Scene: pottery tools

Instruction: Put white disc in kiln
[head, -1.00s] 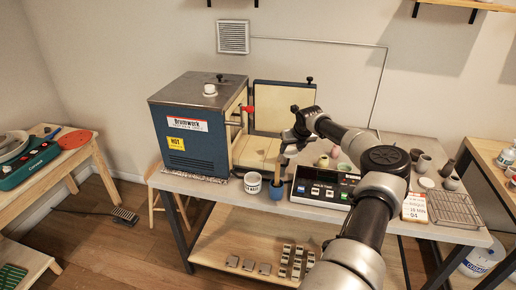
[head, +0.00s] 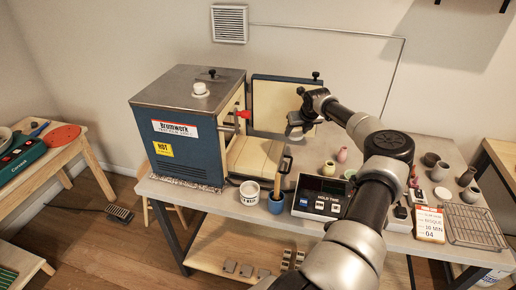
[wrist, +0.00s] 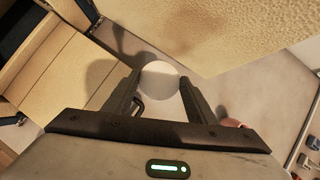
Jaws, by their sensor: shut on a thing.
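The white disc (wrist: 160,76) shows in the wrist view between the two fingers of my gripper (wrist: 160,88), which is shut on it. In the head view my gripper (head: 297,130) is in front of the open kiln door, right of the kiln's opening and above the table; the disc cannot be made out clearly there. The blue kiln (head: 182,135) with a grey top stands at the table's left end. Its door (head: 283,103) is swung open to the right. The kiln's inside is mostly hidden from the head camera.
A white mug (head: 250,193), a blue cup (head: 276,204) with a wooden-handled tool and a control box (head: 321,199) stand along the table's front. Small pots and a wire rack (head: 474,227) are at the right. In the wrist view the door's pale lining (wrist: 220,30) is close to the fingers.

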